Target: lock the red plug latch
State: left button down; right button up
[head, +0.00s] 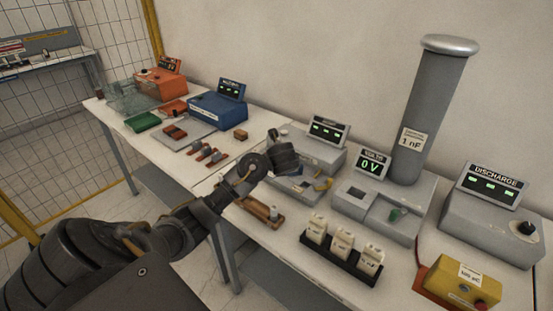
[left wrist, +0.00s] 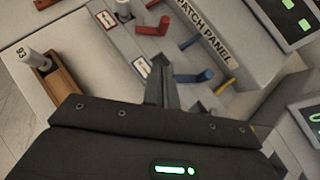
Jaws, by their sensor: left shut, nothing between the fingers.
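In the left wrist view a red L-shaped latch (left wrist: 152,27) stands on the grey patch panel (left wrist: 225,62), beside a pale plug (left wrist: 123,9). A blue latch (left wrist: 193,76) sits lower on the same panel. My left gripper (left wrist: 161,82) is shut and empty, its fingers pointing at the panel just left of the blue latch and below the red one, apart from the red latch. In the head view my left gripper (head: 283,153) is over the panel (head: 318,152) and hides the red latch. My right gripper is not in view.
A wooden holder with a labelled plug (left wrist: 35,62) stands left of the panel. A yellow cable (left wrist: 224,88) runs near the blue latch.

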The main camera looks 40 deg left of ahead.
pick_arm(q)
jog(key=x, duration=0.5)
jog(key=shift+w+a+f, duration=0.1)
jog(key=shift+a+f, duration=0.1)
jog(key=shift+a, duration=0.15)
jog(key=shift+w+a+f+p, duration=0.15)
jog(key=shift+w+a+p, duration=0.2)
jog(key=shift+w+a, duration=0.8)
jog(key=shift+w+a+f, duration=0.1)
jog(key=shift+w+a, duration=0.25)
jog(key=shift+w, duration=0.1)
